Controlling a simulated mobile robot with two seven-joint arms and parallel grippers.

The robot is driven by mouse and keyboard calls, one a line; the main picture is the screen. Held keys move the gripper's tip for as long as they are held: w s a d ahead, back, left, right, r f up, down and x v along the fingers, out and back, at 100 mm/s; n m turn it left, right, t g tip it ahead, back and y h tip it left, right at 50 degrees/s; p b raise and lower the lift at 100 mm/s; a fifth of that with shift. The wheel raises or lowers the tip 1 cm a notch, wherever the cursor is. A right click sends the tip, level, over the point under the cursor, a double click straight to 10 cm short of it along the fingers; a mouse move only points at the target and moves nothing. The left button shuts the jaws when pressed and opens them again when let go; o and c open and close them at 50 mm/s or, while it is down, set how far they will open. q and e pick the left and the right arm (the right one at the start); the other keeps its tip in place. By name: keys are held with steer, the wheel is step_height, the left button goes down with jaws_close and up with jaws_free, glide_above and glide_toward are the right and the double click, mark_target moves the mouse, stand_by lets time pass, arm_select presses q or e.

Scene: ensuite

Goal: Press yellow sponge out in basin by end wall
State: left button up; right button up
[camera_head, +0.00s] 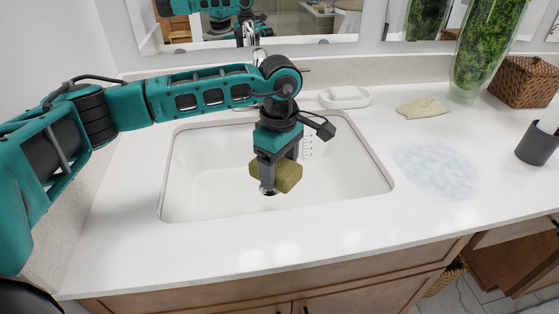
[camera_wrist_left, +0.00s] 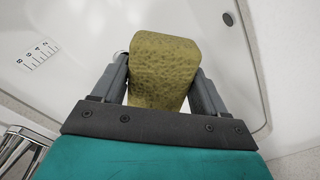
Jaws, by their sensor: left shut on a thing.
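The yellow sponge (camera_head: 288,178) is between the fingers of my left gripper (camera_head: 276,176), over the white basin (camera_head: 205,170) by the end wall. In the left wrist view the sponge (camera_wrist_left: 164,70) sits between both fingers of the left gripper (camera_wrist_left: 162,88), which is shut on it. The basin (camera_wrist_left: 75,75) lies behind it, with a small dark round opening at the upper right and a printed scale on the left. I cannot tell whether the sponge touches the basin floor. My right gripper is not in view.
A white soap dish (camera_head: 344,98) stands behind the basin, near the tap (camera_head: 259,55). A beige cloth (camera_head: 422,108), a wet-looking patch (camera_head: 437,168), a glass vase (camera_head: 482,50), a wicker basket (camera_head: 525,82) and a dark cup (camera_head: 537,146) are to the right. The front counter is clear.

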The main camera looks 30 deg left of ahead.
mark_target(279, 166)
arm_select(q)
step_height(279, 166, down, 10)
steer(key=b, duration=0.6)
steer(key=shift+r, duration=0.15)
steer(key=shift+f+b, duration=0.95)
steer(key=shift+f, duration=0.2)
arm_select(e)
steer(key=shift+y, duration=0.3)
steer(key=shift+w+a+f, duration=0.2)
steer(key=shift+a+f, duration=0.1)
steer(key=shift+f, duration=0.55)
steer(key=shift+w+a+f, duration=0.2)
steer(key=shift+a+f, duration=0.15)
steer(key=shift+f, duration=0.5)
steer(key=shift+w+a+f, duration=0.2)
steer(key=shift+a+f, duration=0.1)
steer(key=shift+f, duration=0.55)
arm_select(q)
steer(key=shift+f+b, duration=0.45)
steer(key=shift+f, duration=0.15)
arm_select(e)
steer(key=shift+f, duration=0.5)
arm_select(q)
steer(key=shift+s+f, duration=0.15)
steer(key=shift+f, duration=0.25)
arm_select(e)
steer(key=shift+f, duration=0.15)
